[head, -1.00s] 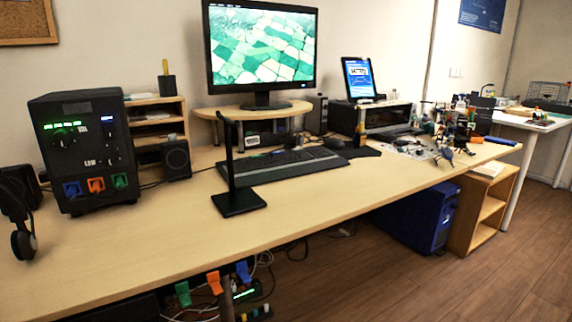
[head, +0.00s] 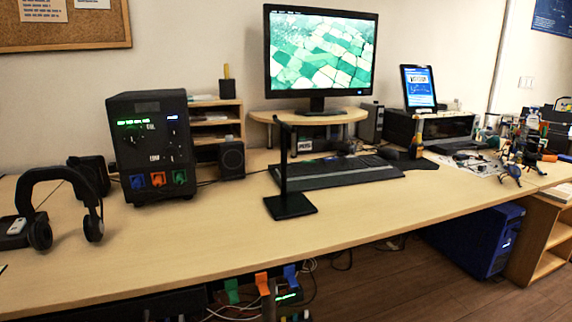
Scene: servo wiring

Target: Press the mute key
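No key marked mute can be made out at this size. A black keyboard (head: 338,172) lies on the desk below the monitor; its single keys are too small to read. A black box (head: 150,150) with green and blue lit displays and blue, orange and green switches stands on the left of the desk. A black headset (head: 58,190) stands at the far left beside a small dark block with a light grey device (head: 16,226) on it. Neither of my grippers is in view.
A thin black post on a flat base (head: 290,206) stands in front of the keyboard. The monitor (head: 320,50) sits on a wooden riser behind it. Small parts clutter the desk's right end. The desk's front middle (head: 190,235) is clear. A blue case (head: 480,240) stands beneath.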

